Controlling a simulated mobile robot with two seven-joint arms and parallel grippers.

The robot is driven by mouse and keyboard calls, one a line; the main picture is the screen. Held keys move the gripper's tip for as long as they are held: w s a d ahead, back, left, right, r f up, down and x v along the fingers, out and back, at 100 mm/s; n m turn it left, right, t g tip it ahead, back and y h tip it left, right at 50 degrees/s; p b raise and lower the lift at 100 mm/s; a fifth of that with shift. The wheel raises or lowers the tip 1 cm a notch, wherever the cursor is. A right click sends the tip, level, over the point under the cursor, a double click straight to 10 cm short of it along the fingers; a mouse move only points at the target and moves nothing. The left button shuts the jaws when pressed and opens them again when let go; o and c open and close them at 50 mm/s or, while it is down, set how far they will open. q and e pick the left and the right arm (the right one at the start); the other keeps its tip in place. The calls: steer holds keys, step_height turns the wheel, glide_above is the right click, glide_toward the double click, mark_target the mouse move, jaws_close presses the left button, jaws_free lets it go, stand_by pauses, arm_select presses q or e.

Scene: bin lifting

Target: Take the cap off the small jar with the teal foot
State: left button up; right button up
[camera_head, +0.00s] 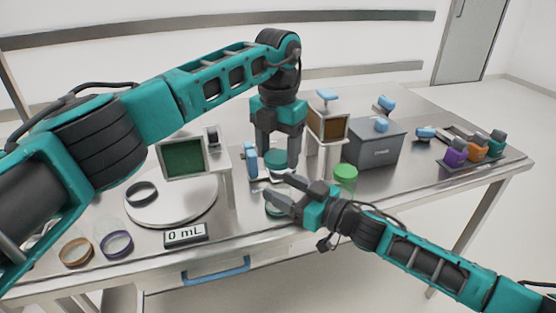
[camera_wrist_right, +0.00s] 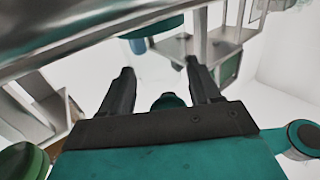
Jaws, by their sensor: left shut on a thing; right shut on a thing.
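My left gripper (camera_head: 278,152) reaches down from above, its fingers on either side of a teal cap (camera_head: 276,160), and is shut on it. My right gripper (camera_head: 277,190) comes in from the right below the cap and is shut on the small jar. The jar's teal foot (camera_head: 275,210) shows under the right fingers, near the table's front edge; the foot also shows at the top of the right wrist view (camera_wrist_right: 130,35). The right fingers hide most of the jar's body. I cannot tell whether the cap touches the jar.
A green-capped jar (camera_head: 345,176) stands just right of my right gripper. A round white plate (camera_head: 170,207) with a dark ring and a "0 mL" display (camera_head: 186,235) are on the left. A grey box (camera_head: 376,150) stands behind on the right. The table's right front is bare.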

steer(key=o, duration=1.6)
steer(key=shift+c, duration=0.2)
